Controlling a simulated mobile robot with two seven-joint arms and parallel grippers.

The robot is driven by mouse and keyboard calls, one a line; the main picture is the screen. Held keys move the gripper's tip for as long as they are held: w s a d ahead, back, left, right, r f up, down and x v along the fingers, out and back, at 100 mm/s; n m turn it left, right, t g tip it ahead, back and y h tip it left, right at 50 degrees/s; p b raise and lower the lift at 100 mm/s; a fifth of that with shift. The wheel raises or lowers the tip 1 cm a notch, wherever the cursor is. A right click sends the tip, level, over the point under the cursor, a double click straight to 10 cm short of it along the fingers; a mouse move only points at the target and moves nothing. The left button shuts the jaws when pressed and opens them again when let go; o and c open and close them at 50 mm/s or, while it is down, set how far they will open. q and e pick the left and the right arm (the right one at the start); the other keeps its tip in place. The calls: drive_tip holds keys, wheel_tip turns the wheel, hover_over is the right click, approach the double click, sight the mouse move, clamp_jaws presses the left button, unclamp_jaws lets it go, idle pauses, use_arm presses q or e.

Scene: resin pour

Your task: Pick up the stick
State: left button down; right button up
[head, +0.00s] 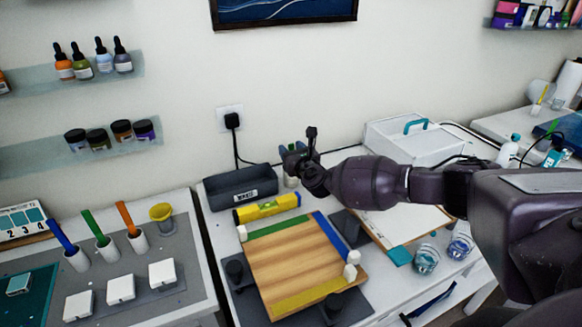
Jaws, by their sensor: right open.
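Several upright sticks stand at the left: a blue stick (61,236), a green stick (94,227) and an orange stick (126,218), each in a white round holder. Which of them is the task's stick I cannot tell. My right gripper (299,158) is open, dark and small in view, above the back of the middle table near the dark bin. It is far to the right of the sticks and touches none of them. Small greenish and pale things show behind and below it, partly hidden. My left gripper is not in view.
A wooden board (300,262) with coloured edge strips lies on the middle table. Behind it are a yellow level (267,209) and a dark bin (242,188). White blocks (121,288) and a yellow cup (162,215) are near the sticks. Blue cups (426,260) stand at right.

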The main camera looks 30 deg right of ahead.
drive_tip(key=shift+w+d, duration=0.1)
drive_tip(key=shift+w, duration=0.2)
clamp_jaws()
